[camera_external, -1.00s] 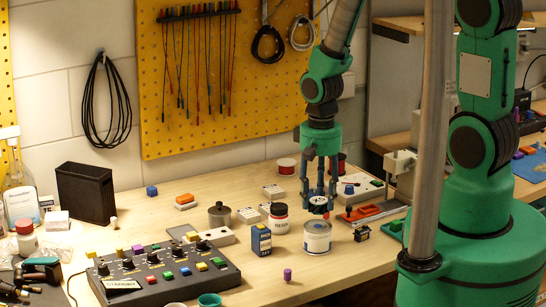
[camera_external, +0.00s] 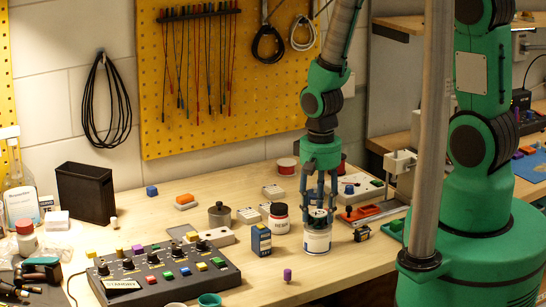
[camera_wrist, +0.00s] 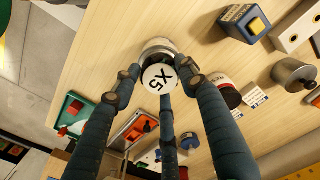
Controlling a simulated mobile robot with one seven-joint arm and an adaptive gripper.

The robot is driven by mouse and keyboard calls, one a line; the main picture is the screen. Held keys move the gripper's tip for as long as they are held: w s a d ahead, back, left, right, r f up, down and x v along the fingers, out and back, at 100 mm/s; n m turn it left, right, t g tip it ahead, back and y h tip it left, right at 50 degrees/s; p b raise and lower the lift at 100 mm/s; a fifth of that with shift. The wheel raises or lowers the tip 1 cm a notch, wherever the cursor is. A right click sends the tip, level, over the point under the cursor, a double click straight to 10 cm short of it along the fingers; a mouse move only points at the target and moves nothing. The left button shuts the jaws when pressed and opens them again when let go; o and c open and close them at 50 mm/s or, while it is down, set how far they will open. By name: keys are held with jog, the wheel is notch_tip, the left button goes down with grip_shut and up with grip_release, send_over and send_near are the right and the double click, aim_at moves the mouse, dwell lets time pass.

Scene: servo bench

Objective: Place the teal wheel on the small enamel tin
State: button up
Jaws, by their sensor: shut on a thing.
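The small enamel tin (camera_external: 317,241) is a white cylinder standing upright near the front edge of the bench; part of it shows behind the fingers in the wrist view (camera_wrist: 157,45). My gripper (camera_external: 318,209) points straight down over the tin, with its fingertips at the tin's top. It is shut on a small round wheel with a white face marked X5 (camera_wrist: 158,78). The fingers hide most of the wheel's side, so its teal colour is hard to make out. I cannot tell whether the wheel touches the tin's top.
A white jar with a red label (camera_external: 279,218) and a blue box (camera_external: 261,240) stand close left of the tin. A small dark block (camera_external: 361,233) and an orange tray (camera_external: 371,213) lie to the right. A purple peg (camera_external: 287,275) stands in front, with bare bench around it.

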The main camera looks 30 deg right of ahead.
aim_at(318, 213)
jog(key=shift+f, duration=0.15)
jog(key=o, duration=1.2)
jog(key=shift+c, duration=0.2)
jog(key=shift+r, duration=0.2)
notch_tip(318, 213, up, 12)
